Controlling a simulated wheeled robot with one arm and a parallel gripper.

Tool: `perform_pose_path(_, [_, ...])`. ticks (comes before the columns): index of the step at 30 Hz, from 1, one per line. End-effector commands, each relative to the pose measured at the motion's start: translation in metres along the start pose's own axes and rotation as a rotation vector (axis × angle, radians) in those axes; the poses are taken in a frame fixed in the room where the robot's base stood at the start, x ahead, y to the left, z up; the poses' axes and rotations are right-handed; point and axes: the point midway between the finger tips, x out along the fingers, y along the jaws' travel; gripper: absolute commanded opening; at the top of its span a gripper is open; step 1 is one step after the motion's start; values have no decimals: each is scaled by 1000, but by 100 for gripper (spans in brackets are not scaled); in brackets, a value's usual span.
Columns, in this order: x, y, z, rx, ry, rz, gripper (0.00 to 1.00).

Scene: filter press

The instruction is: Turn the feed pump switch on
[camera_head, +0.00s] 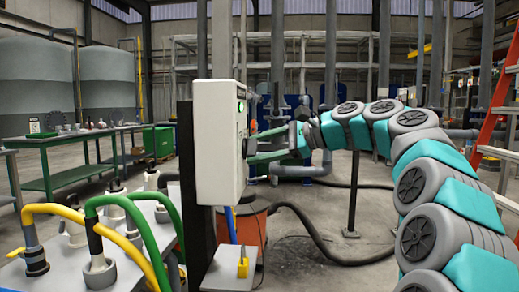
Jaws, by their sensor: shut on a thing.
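A white control box (215,150) stands on a dark post left of the middle. Its front faces right and is seen almost edge-on, with small round fittings on it. My gripper (250,147) reaches in from the right at the end of my teal and grey arm. Its two fingers touch the front of the box at mid-height and are shut on a small dark switch (245,147) there. The switch is mostly hidden by the fingertips, and its setting and label cannot be read.
A table with yellow and green hoses (148,235) stands at the front left. A green workbench (60,140) is behind it. An orange-red container (251,229) and a black hose (320,240) lie below the gripper. A red ladder (503,95) stands at right.

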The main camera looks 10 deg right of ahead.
Motion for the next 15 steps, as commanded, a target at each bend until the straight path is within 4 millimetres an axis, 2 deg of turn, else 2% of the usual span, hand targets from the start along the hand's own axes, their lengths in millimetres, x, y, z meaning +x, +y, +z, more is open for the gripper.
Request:
perform_pose_path(1, [0,1,-1,2,2,2,9])
perform_pose_path(2, [0,1,-1,2,2,2,66])
perform_pose_path(9, [0,0,0,1,1,1,93])
perform_pose_path(15, [0,0,0,0,0,1,95])
